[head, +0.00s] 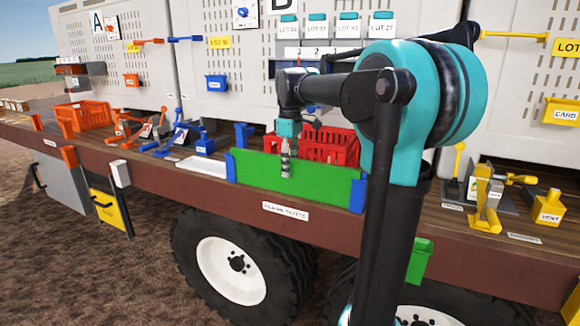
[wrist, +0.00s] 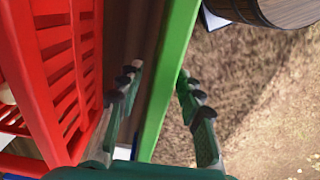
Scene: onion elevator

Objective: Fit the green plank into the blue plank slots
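The green plank (head: 320,182) stands on its long edge along the near side of the truck bed. Its left end meets a blue slot post (head: 230,165) and its right end meets another blue slot post (head: 357,196); I cannot tell how deep it sits in them. My gripper (head: 286,165) points down over the plank's upper edge, with a finger showing in front of its face. In the wrist view, the plank (wrist: 165,85) runs between the open fingers of my gripper (wrist: 159,72), with a visible gap on the left side.
A red crate (head: 335,146) stands close behind the plank and fills the left of the wrist view (wrist: 35,70). A white tray (head: 203,166) lies left of the plank. A wooden barrel (wrist: 285,12) shows at the wrist view's top right. Ground beyond the bed edge is open.

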